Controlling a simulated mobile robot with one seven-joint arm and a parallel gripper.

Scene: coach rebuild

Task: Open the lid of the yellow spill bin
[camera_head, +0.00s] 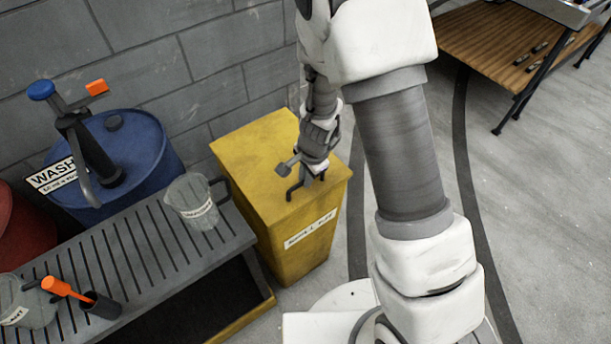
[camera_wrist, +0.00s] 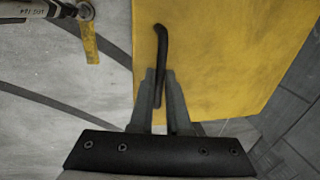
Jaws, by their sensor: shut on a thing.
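The yellow spill bin (camera_head: 300,258) stands against the grey block wall, with a white label on its front. Its flat yellow lid (camera_head: 247,150) looks closed and also fills much of the wrist view (camera_wrist: 225,55). A dark, bent handle (camera_wrist: 160,45) rises from the lid near its edge. My gripper (camera_head: 300,183) is over the front part of the lid. In the wrist view, my gripper's two fingers (camera_wrist: 160,75) are shut on the handle, one on each side.
A slatted grey bench (camera_head: 150,245) with a clear jug (camera_head: 192,200) stands close to the bin's left. A blue drum (camera_head: 130,150) with a pump is behind the bench. A wooden table (camera_head: 500,45) is at the far right. Open floor lies right of the bin.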

